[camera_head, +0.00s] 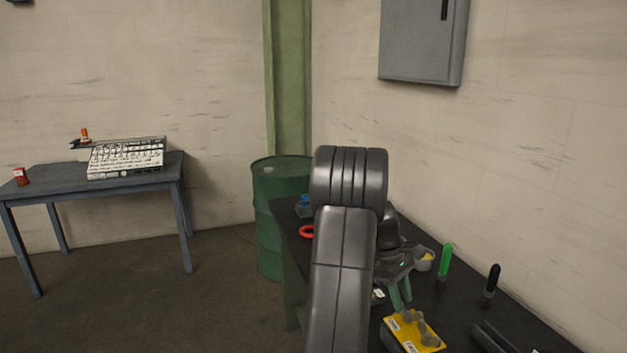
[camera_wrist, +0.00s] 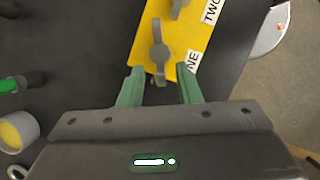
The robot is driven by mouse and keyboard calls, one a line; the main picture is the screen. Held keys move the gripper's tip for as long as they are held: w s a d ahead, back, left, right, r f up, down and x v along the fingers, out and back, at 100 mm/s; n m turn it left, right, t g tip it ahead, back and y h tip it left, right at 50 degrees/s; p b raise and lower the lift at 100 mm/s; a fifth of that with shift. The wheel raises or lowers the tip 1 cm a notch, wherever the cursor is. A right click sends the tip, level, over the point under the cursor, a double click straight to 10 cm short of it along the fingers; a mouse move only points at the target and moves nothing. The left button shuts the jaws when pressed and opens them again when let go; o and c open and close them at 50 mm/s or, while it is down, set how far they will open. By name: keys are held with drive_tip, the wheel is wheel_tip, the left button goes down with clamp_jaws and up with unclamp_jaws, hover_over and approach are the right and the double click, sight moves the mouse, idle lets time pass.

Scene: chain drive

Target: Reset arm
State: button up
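My gripper (camera_head: 401,304) is over the dark workbench at the right in the head view, its green fingers pointing down. In the wrist view my gripper (camera_wrist: 160,82) is open, with a clear gap between its fingers. A yellow panel (camera_head: 425,343) with grey knobs lies just below it in the head view. In the wrist view the yellow panel (camera_wrist: 195,45) carries labels reading TWO and, partly cut off, NE. A grey knob (camera_wrist: 159,50) lies just ahead of the fingertips, its near end between them in the picture. I see no finger touching it.
The workbench (camera_head: 465,300) also holds a green-handled tool (camera_head: 446,258), a black-handled tool (camera_head: 492,280), a round yellow-topped container (camera_head: 424,262) and a red ring (camera_head: 307,231). A green barrel (camera_head: 266,215) stands behind it. A blue-grey table (camera_head: 60,182) stands left, with open floor between.

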sight(409, 313)
drive_tip(key=shift+x, duration=1.15)
drive_tip(key=b+v, duration=0.1)
drive_tip(key=v, duration=1.3)
drive_tip(key=p+x, duration=0.1)
drive_tip(key=x, duration=1.3)
drive_tip(key=shift+f+n+t+b, duration=0.2)
drive_tip(key=shift+n+t+b, duration=0.1)
drive_tip(key=shift+n+b, duration=0.15)
drive_tip(key=shift+s+a+r+n+h+b, duration=0.15)
drive_tip(key=shift+n+b, duration=0.1)
drive_tip(key=shift+n, duration=0.25)
drive_tip(key=shift+s+a+f+n+h+b, duration=0.1)
drive_tip(key=shift+n+h+b, duration=0.1)
drive_tip(key=shift+n, duration=0.25)
drive_tip(key=shift+n+t, duration=0.4)
drive_tip(key=shift+n, duration=0.1)
drive_tip(key=shift+r+n+b, duration=0.15)
drive_tip(key=shift+n+b, duration=0.15)
drive_tip(key=shift+b, duration=0.05)
